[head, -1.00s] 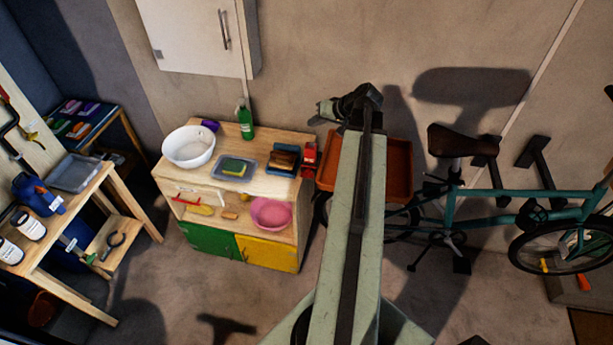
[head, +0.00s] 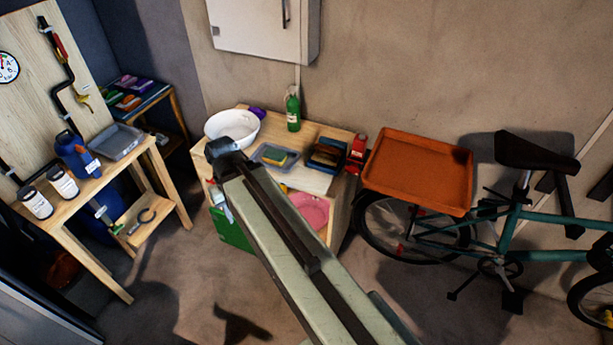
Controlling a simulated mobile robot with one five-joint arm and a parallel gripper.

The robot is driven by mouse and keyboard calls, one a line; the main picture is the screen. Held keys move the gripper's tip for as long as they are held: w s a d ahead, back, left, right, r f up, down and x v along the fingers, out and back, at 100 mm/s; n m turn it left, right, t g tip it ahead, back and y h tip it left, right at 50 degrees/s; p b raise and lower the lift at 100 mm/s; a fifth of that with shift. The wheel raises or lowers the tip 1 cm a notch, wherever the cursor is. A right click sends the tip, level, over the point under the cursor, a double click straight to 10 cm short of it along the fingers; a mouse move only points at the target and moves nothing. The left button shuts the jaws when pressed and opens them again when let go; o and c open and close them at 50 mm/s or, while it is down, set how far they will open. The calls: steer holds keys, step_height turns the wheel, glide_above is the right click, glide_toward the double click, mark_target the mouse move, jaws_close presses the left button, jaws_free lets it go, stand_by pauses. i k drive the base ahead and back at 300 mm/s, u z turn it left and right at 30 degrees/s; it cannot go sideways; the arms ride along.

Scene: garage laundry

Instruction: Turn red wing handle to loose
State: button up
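On the upright wooden board at the far left, a black pipe runs with bends. A slim red part (head: 60,49) sits along its upper stretch; it looks like the red handle, but its shape is too small to tell. A yellow handle (head: 82,97) sits lower on the same pipe. My arm reaches from the lower right toward the wooden cabinet, and its end lies in front of the cabinet's left side. My gripper (head: 221,201) seems to hang below the arm's end, mostly hidden; its fingers are not clear. It is well right of the pipe and apart from it.
A workbench (head: 88,240) below the board holds a blue jug (head: 77,155), two white-labelled jars and a grey tray (head: 117,141). The cabinet top carries a white bowl (head: 232,126) and a green bottle (head: 293,112). A bicycle (head: 540,225) and an orange tray (head: 420,170) stand right.

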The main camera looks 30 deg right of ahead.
mark_target(354, 170)
steer(key=z, duration=0.1)
steer(key=k, duration=1.3)
steer(key=u, duration=1)
steer(key=i, duration=1)
steer(key=u, duration=0.05)
